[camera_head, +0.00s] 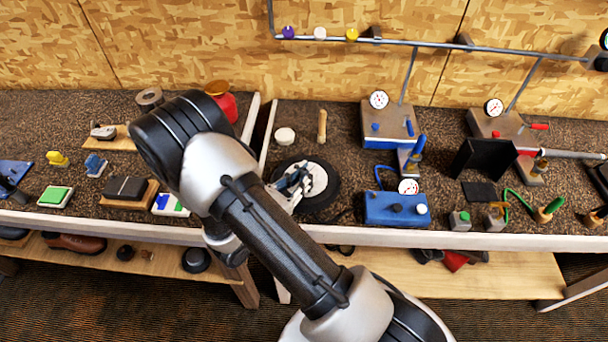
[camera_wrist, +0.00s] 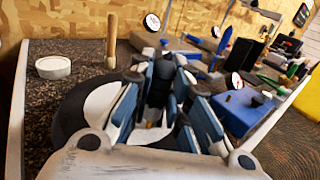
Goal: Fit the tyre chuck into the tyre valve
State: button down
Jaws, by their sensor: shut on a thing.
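The tyre (camera_head: 318,203) is a black ring with a white hub, lying flat on the bench near its front edge. It also shows in the wrist view (camera_wrist: 72,118), behind and to the left of the fingers. My gripper (camera_head: 292,182) is over the tyre's left part and hub. In the wrist view my gripper (camera_wrist: 157,100) is shut on a dark upright piece (camera_wrist: 158,88), which appears to be the tyre chuck. A small brass-coloured bit shows low between the fingers. The tyre valve is not clearly seen, and I cannot tell whether chuck and valve touch.
A blue box (camera_head: 392,210) with a gauge and blue hose stands right of the tyre. A white round tub (camera_head: 285,136) and a wooden peg (camera_head: 322,126) stand behind it. A white divider (camera_head: 268,138) runs along the left. Gauge stations (camera_head: 388,125) stand at the back right.

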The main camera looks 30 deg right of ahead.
jog(key=shift+f+b, duration=0.45)
jog(key=shift+f, duration=0.2)
jog(key=c, duration=1.5)
grip_release()
jog(key=shift+o, duration=0.2)
jog(key=v, duration=1.2)
jog(key=shift+r, duration=0.1)
